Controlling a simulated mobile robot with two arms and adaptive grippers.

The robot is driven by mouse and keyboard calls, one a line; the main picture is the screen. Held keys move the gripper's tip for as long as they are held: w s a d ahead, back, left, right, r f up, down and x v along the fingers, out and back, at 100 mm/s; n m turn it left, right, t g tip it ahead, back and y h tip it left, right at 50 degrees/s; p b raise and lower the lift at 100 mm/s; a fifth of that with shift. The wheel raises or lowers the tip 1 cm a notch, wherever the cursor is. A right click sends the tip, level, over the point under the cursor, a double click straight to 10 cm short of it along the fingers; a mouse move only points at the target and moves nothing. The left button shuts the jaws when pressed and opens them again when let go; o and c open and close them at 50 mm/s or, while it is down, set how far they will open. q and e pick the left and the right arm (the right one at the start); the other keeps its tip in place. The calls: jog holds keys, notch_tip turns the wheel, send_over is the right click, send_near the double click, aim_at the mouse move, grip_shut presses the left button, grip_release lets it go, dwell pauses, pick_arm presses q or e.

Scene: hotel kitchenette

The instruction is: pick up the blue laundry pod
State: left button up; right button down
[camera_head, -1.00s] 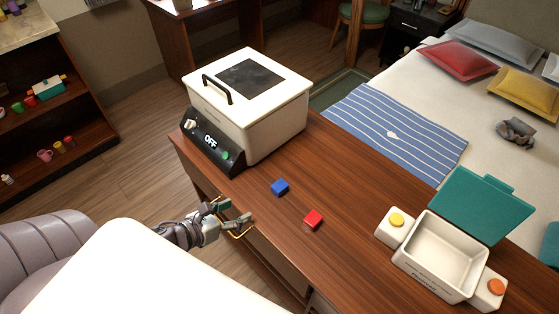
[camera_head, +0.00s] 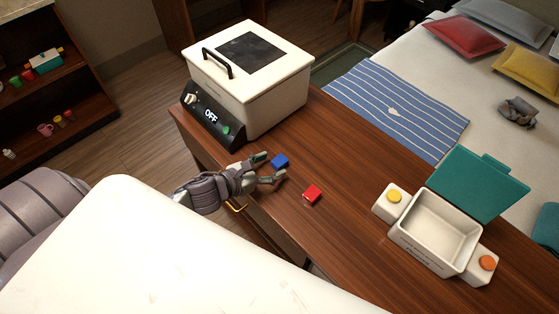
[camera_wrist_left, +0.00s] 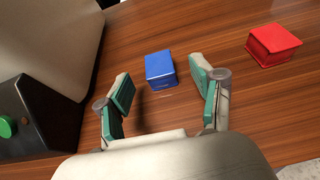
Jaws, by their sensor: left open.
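The blue laundry pod (camera_head: 280,161) is a small blue block on the wooden counter, left of a similar red block (camera_head: 312,194). My left gripper (camera_head: 272,168) is open at the counter's near edge, with its fingertips close to the blue pod. In the left wrist view the blue pod (camera_wrist_left: 160,69) lies just beyond the open fingertips (camera_wrist_left: 160,82), between their lines and nearer the right finger. Nothing is held. The red block (camera_wrist_left: 272,45) is to the right, outside the fingers. My right gripper is not in view.
The white machine (camera_head: 250,85) with a black handle and OFF panel stands left of the pods; its dark side (camera_wrist_left: 45,120) is close to my left finger. A white bin with an open teal lid (camera_head: 480,185) stands at the right. Counter between is clear.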

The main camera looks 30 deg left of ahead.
aim_at(280, 160)
pick_arm(q)
jog(key=x, duration=0.4)
jog(key=shift+w+r+p, duration=0.1)
jog(key=shift+w+p, duration=0.05)
jog(key=shift+p, duration=0.15)
jog(key=c, duration=1)
jog(key=shift+r, duration=0.1)
